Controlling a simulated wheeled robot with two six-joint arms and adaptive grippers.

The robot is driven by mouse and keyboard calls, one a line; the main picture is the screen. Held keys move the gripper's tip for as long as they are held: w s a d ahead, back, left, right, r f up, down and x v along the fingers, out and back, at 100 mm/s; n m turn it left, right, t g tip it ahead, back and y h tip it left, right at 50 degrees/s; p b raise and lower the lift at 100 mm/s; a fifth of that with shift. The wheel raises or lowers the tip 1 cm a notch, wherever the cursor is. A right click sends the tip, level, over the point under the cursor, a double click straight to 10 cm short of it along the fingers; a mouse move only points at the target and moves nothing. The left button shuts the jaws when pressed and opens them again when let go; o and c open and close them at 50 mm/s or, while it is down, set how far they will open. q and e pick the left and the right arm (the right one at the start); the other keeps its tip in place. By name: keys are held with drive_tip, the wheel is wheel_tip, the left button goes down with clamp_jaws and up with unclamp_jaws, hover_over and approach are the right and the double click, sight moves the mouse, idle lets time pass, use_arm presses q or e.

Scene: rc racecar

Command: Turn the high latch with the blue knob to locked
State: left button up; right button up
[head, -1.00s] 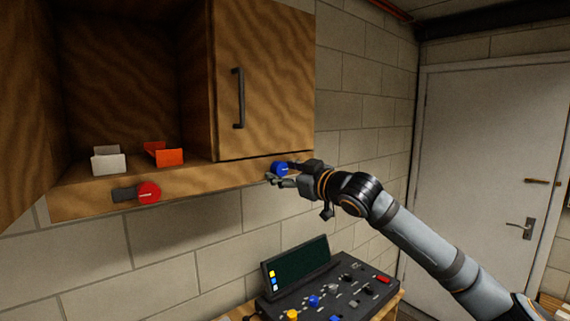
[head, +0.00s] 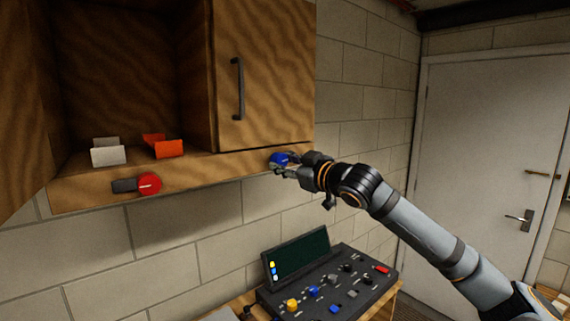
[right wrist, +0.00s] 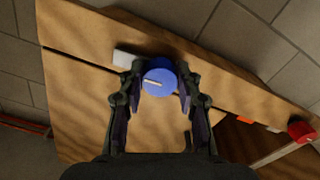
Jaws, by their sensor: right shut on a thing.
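The blue knob (head: 279,160) of the high latch is on the wooden strip under the closed cabinet door, at its right end. My right gripper (head: 289,166) is shut on the blue knob. In the right wrist view the blue knob (right wrist: 160,79) sits between the two fingers of my right gripper (right wrist: 160,92), with a pale line on its face. A light grey block (right wrist: 126,60) shows beside the knob there. The fingers hide part of the latch in the head view. My left gripper is not in view.
A red knob (head: 149,183) with a dark bar is further left on the strip. White (head: 108,152) and orange (head: 163,147) holders stand in the open compartment. A control panel (head: 330,285) is below. The closed door has a dark handle (head: 238,88).

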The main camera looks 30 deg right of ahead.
drive_tip(key=n+p, duration=0.1)
drive_tip(key=n, duration=0.4)
drive_tip(key=shift+d+r, duration=0.1)
drive_tip(key=n, duration=0.4)
drive_tip(key=shift+n, duration=0.3)
drive_tip(key=n, duration=0.3)
drive_tip(key=shift+n, duration=0.3)
drive_tip(key=shift+n+b, duration=0.45)
drive_tip(key=shift+n, duration=1.35)
drive_tip(key=shift+r, duration=0.1)
drive_tip(key=o, duration=1.2)
drive_tip(key=shift+c, duration=0.2)
drive_tip(key=shift+r, duration=0.15)
